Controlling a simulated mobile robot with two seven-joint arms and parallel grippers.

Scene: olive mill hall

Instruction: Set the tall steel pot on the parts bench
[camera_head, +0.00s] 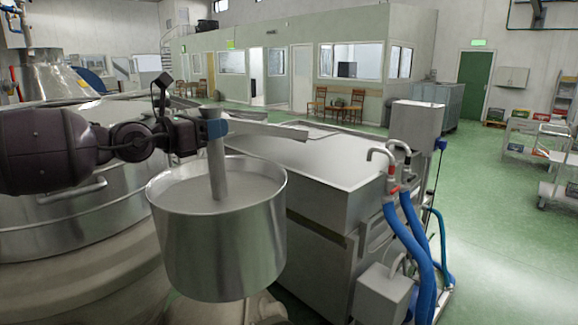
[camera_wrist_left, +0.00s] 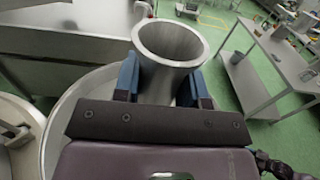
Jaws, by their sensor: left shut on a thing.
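The tall steel pot (camera_head: 216,165) is a narrow, upright, open-topped grey cylinder. My left gripper (camera_head: 212,129) is shut on it near its top. In the left wrist view, the open round mouth of the pot (camera_wrist_left: 172,42) shows between the blue pads of my left gripper (camera_wrist_left: 160,82). In the head view its lower end appears inside a wide round steel vessel (camera_head: 225,245); I cannot tell whether it touches the vessel's floor. A grey bench (camera_wrist_left: 262,62) with a lower shelf stands at the right in the left wrist view; it may be the parts bench. My right gripper is not in view.
A long steel machine (camera_head: 320,165) stands right of the vessel, with blue hoses (camera_head: 415,240) at its end. A large steel tank (camera_head: 50,225) is at the left. A shelved trolley (camera_head: 525,145) stands far right. Green floor (camera_head: 490,230) is clear between.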

